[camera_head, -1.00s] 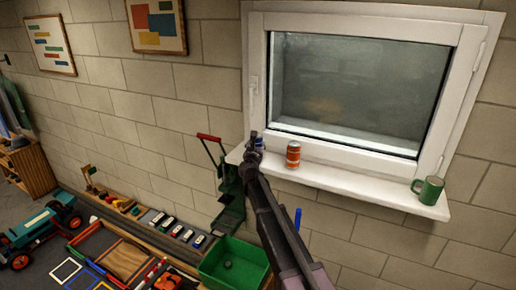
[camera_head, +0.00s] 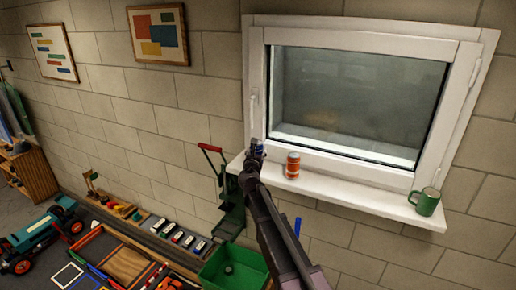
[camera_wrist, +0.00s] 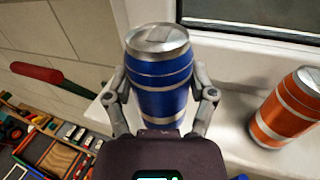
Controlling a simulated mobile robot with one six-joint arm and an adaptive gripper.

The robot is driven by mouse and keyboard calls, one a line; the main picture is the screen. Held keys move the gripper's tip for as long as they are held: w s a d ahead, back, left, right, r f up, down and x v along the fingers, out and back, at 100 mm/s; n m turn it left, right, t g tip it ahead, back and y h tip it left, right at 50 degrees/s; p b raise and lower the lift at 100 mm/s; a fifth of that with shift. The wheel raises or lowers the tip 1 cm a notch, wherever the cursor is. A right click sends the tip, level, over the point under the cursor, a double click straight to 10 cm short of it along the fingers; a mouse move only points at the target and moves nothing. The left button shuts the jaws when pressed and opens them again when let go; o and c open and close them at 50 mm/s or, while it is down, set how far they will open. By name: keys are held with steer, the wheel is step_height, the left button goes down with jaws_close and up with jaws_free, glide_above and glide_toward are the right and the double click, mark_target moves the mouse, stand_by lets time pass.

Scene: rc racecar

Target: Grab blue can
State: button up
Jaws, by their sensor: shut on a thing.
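The blue can (camera_wrist: 162,80) with a silver top stands upright between the fingers of my gripper (camera_wrist: 160,95) in the wrist view. The fingers are closed against both its sides. In the head view my gripper (camera_head: 252,158) is at the left end of the white window sill (camera_head: 350,195). Only a small bit of the blue can (camera_head: 259,148) shows there, mostly hidden by my gripper. I cannot tell whether the can's base touches the sill.
An orange can (camera_head: 293,166) stands on the sill just right of my gripper. A green mug (camera_head: 427,202) stands at the sill's right end. The window frame (camera_head: 257,100) rises behind. A red-handled green item (camera_head: 231,195) and a green bin (camera_head: 234,268) are below left.

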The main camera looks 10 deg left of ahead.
steer(key=s+d+r, duration=0.1)
steer(key=s, duration=1.1)
steer(key=shift+d+p, duration=0.15)
steer(key=shift+p, duration=0.3)
